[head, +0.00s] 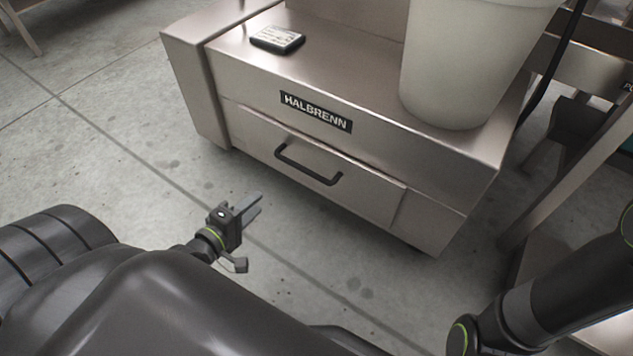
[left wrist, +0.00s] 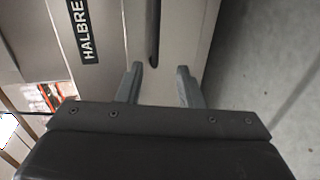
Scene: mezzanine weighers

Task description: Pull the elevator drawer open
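The drawer (head: 370,193) is a metal front low in a metal cabinet, under a black HALBRENN label (head: 316,112). It looks shut, flush with the cabinet face. Its black bar handle (head: 307,166) runs across the front. My left gripper (head: 252,205) is in front of the drawer, left of and below the handle in the head view, apart from it. In the left wrist view its two grey fingers (left wrist: 159,84) are spread with nothing between them, and the handle (left wrist: 153,35) shows beyond them. My right gripper is not in view; only part of the right arm shows.
A pale bucket (head: 467,65) and a small dark device (head: 277,40) stand on the cabinet top (head: 350,65). Metal frame legs (head: 570,165) stand at the right. The concrete floor (head: 110,130) in front and left of the cabinet is clear.

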